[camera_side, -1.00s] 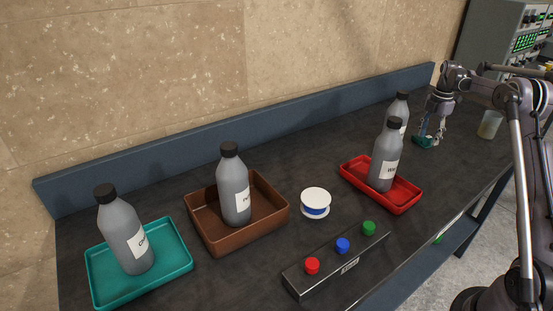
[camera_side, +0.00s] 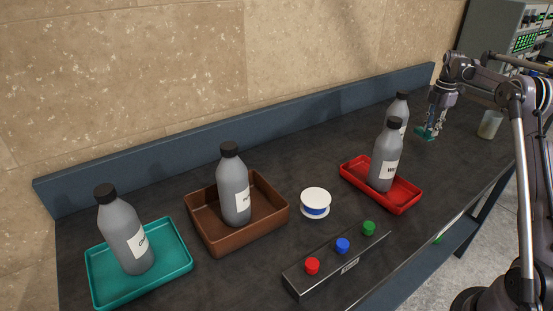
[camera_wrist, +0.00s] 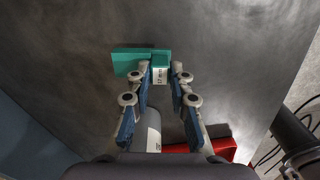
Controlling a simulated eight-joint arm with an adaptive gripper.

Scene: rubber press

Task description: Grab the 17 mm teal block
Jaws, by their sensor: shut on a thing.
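The teal block (camera_wrist: 160,59) is between my fingertips in the wrist view, with a small white label that appears to read 17 mm. Its teal shape reaches out past the left fingertip, and part is hidden by the fingers. My gripper (camera_wrist: 162,69) is shut on it. In the side view my gripper (camera_side: 431,130) is small, at the far right end of the bench, pointing down with the teal block (camera_side: 424,133) at its tips. I cannot tell whether the block is clear of the bench.
A translucent cup (camera_side: 489,125) stands right of my gripper. A red tray (camera_side: 402,207) with a grey bottle (camera_side: 385,160) is to the left, and another bottle (camera_side: 402,105) is behind it. Brown (camera_side: 200,220) and teal (camera_side: 105,285) trays with bottles are farther left.

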